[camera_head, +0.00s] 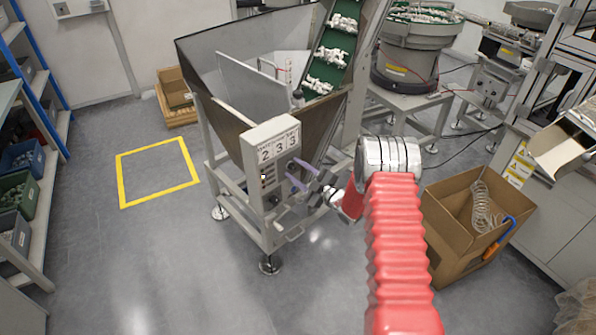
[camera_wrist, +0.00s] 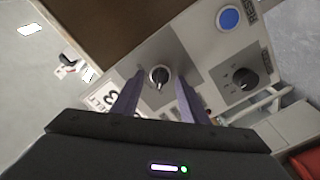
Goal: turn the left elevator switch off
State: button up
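A grey control box (camera_head: 271,150) with number labels is mounted on the front of the hopper. My gripper (camera_head: 298,173) is at the box's face. In the wrist view, its purple fingers (camera_wrist: 160,74) are apart, one on each side of the first switch, with gaps visible. It holds nothing.
A blue button (camera_wrist: 229,18) is on the same panel. The metal hopper (camera_head: 200,75) and green elevator belt (camera_head: 322,70) with white parts stand behind the box. An open cardboard box (camera_head: 450,240) is at right. Floor around the yellow square (camera_head: 158,170) is free.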

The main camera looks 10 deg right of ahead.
jog(key=v, duration=1.3)
jog(key=shift+s, duration=0.35)
jog(key=shift+d, duration=0.2)
